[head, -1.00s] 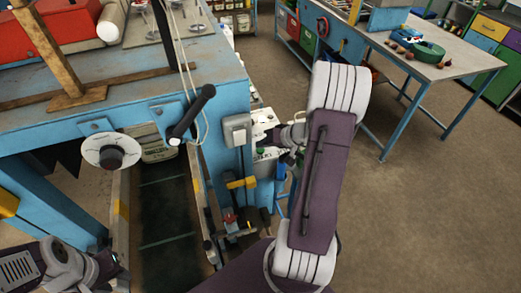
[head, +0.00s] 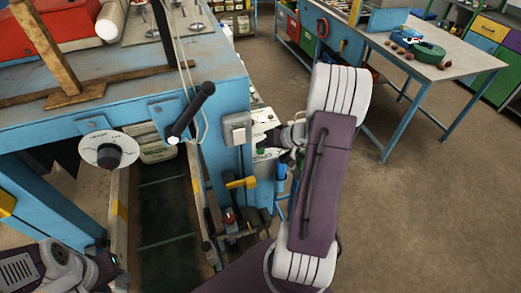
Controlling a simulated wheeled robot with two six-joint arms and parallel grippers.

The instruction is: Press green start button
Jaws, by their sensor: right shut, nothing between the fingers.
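The blue machine (head: 215,88) fills the left of the head view. On its right side a pale panel with a printed label (head: 267,156) shows, with a small green button (head: 261,151) beside the label. My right gripper (head: 271,139) is shut and empty, close in front of this panel, just above and to the right of the button. I cannot tell whether it touches anything. My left gripper (head: 112,267) is at the bottom left, away from the button, and its fingers are too unclear to read.
A black lever (head: 192,111), a grey switch box (head: 237,129) and a round dial (head: 108,150) are on the machine's front. A yellow-handled part (head: 241,183) is below the box. A table (head: 450,62) stands at the back right. The floor at right is clear.

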